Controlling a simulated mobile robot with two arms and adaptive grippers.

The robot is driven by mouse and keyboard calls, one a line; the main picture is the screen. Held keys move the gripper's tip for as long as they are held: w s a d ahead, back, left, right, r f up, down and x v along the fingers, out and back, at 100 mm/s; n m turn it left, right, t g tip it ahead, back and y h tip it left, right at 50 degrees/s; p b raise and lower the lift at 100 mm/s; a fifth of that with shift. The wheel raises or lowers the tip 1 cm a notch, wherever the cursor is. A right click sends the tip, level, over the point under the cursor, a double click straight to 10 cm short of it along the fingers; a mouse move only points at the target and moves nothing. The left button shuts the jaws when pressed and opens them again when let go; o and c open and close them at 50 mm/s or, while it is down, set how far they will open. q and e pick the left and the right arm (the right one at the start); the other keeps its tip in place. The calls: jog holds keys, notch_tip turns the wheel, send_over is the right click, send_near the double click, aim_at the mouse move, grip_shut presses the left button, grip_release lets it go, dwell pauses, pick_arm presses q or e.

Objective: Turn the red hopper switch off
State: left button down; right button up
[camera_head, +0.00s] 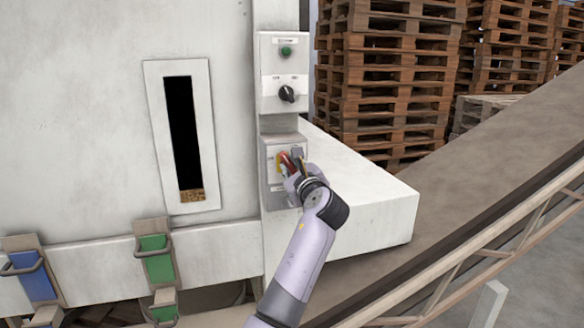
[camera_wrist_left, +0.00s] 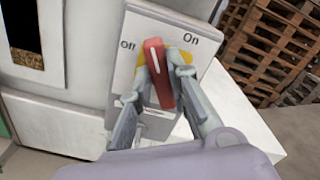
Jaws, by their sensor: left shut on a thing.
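The red hopper switch (camera_wrist_left: 158,74) is a red handle with a white line on a yellow plate, marked Off at its left and On at its right. Its handle leans slightly to the left at the top, between the two marks. My left gripper (camera_wrist_left: 155,88) is shut on the handle, one finger on each side. In the head view the red switch (camera_head: 287,162) is partly hidden by my left gripper (camera_head: 294,168), at the lower grey box (camera_head: 270,190). My right gripper is not in view.
Above is a control box with a green button (camera_head: 286,52) and a black knob (camera_head: 287,93). A white ledge (camera_head: 370,205) juts out right of the switch box. A sloping conveyor (camera_head: 450,190) and pallet stacks (camera_head: 390,80) are at the right.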

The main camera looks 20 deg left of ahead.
pick_arm(q)
jog(key=n, duration=0.3)
jog(key=shift+f+b, duration=0.1)
jog(key=shift+b, duration=0.3)
jog(key=n+b, duration=0.1)
jog(key=n, duration=0.1)
jog(key=shift+a+f+n, duration=0.1)
jog(key=shift+n, duration=0.3)
jog(key=n+b, duration=0.1)
jog(key=n, duration=0.1)
jog(key=n+b, duration=0.2)
jog(key=n, duration=0.1)
jog(key=shift+s+f, duration=0.1)
jog(key=shift+f, duration=0.1)
jog(key=shift+n, duration=0.4)
jog(key=c, duration=1.5)
grip_release()
